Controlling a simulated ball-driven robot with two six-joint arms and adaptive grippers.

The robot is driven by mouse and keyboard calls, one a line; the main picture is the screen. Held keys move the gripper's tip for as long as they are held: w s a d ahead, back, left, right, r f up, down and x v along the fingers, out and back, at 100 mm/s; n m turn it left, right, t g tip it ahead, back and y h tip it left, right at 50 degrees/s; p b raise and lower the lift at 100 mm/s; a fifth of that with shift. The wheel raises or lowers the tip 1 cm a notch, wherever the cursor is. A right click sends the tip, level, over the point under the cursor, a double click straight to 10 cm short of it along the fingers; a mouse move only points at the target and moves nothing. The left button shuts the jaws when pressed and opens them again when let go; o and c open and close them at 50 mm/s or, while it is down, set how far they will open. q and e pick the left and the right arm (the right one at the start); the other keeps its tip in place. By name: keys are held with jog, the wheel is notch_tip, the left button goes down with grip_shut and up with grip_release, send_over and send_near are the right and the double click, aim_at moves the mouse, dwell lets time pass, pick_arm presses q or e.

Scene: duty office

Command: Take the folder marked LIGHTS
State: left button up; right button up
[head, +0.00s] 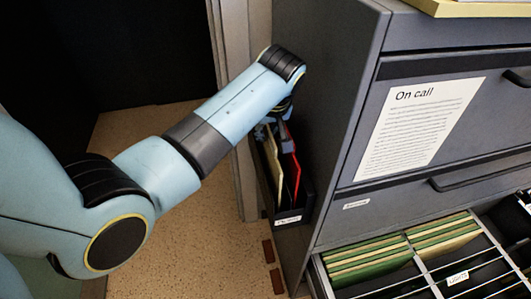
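A small white tag (458,279) in the open drawer (318,270) at the lower right seems to read LIGHTS; the lettering is small. It lies in a dark section among the rails, and I cannot make out a folder body under it. Green folders (372,262) stand in a section just behind and left of it. My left gripper (277,122) is at the side holder (292,222) on the cabinet's left side, just above a red folder (291,165) and a cream folder (270,160). My own arm hides much of the gripper, so its fingers and any contact are unclear. My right gripper is out of view.
The grey cabinet (325,80) fills the right side, with a closed drawer and its handle (480,177) above the open one. An "On call" sheet (420,125) is on its front. The speckled floor (205,245) is clear at lower left. A door frame (232,60) stands behind my arm.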

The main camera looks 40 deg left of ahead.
pick_arm(q)
jog(key=shift+f, duration=0.15)
grip_shut()
dwell(0.4)
